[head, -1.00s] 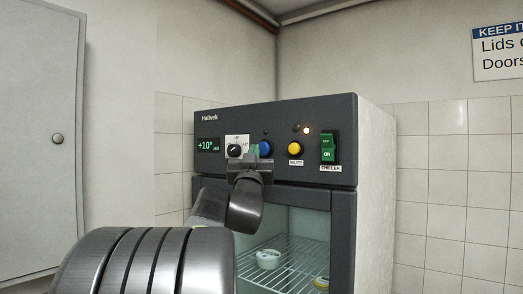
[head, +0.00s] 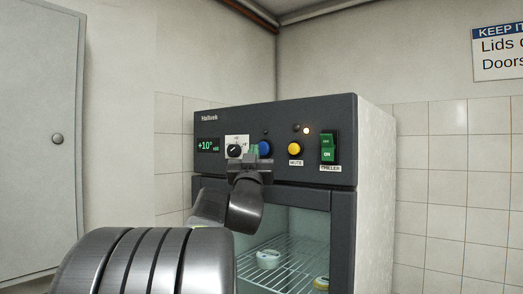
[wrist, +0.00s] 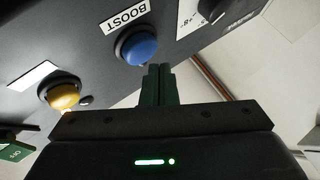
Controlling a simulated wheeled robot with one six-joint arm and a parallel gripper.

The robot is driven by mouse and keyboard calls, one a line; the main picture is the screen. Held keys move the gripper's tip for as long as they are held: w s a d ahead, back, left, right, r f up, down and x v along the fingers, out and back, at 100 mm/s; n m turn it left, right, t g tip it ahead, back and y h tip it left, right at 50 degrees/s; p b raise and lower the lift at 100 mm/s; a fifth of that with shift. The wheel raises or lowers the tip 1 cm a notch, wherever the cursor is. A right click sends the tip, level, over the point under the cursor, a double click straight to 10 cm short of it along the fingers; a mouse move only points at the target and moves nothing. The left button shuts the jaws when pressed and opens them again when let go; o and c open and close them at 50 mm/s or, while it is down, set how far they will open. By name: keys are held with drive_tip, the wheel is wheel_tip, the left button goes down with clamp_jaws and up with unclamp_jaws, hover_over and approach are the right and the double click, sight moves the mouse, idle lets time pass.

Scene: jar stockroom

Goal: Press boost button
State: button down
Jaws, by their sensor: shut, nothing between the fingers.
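The boost button is a round blue button (head: 265,148) on the dark front panel of the chiller, between the dial and the yellow mute button. In the wrist view the blue button (wrist: 137,46) shows with its BOOST label, upside down. My gripper (head: 256,151) is shut and empty, its green fingertips at the lower left of the blue button in the head view. In the wrist view the fingertips (wrist: 158,70) are close beside the button's edge; I cannot tell whether they touch it. The lamp above the button looks dark.
The yellow mute button (head: 294,149) and the green chiller switch (head: 327,147) sit to the right. Jars stand on a wire shelf (head: 290,268) behind the glass door below.

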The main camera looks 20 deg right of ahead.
drive_tip(key=shift+d, duration=0.1)
idle(0.5)
drive_tip(key=shift+w+d, duration=0.25)
drive_tip(key=shift+w, duration=0.05)
drive_tip(key=shift+w+d+b, duration=0.3)
drive_tip(key=shift+d+b, duration=0.1)
drive_tip(key=shift+b, duration=0.05)
idle(0.7)
idle(0.4)
drive_tip(key=shift+s+a, duration=0.6)
drive_tip(key=shift+a, duration=0.15)
drive_tip(key=s+a, duration=0.1)
drive_tip(key=a, duration=0.1)
drive_tip(key=s+a, duration=0.2)
drive_tip(key=shift+d, duration=0.2)
idle(0.6)
